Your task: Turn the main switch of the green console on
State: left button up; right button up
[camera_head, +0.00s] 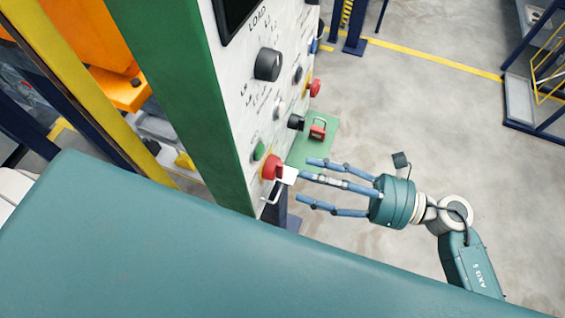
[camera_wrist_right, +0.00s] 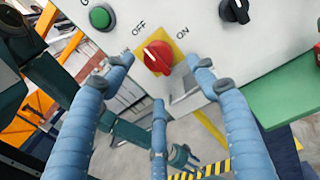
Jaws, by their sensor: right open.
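The green-sided console (camera_head: 190,90) has a white front panel. Its main switch is a red knob (camera_head: 270,166), low on the panel. In the right wrist view the red knob (camera_wrist_right: 157,57) sits on a yellow plate between the words OFF and ON. Its ridge seems to slant toward OFF. My right gripper (camera_head: 307,182) is open and empty in front of the knob. Its three blue fingers spread around the knob in the right wrist view, apparently without touching it. A dark teal arm with small bluish fingers (camera_wrist_right: 182,157), probably my left gripper, shows low there; its opening is unclear.
A green button (camera_head: 259,150) is beside the switch. A black knob (camera_head: 268,64), a red button (camera_head: 315,88) and a green plate with a red padlock (camera_head: 318,129) are farther along the panel. Open grey floor (camera_head: 400,110) lies to the right.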

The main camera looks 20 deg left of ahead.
aim_at(275, 169)
jog(key=a+p, duration=0.1)
jog(key=a, duration=0.5)
jog(key=shift+s+a+p, duration=0.15)
jog(key=shift+a+p, duration=0.05)
jog(key=shift+p, duration=0.15)
jog(key=c, duration=1.1)
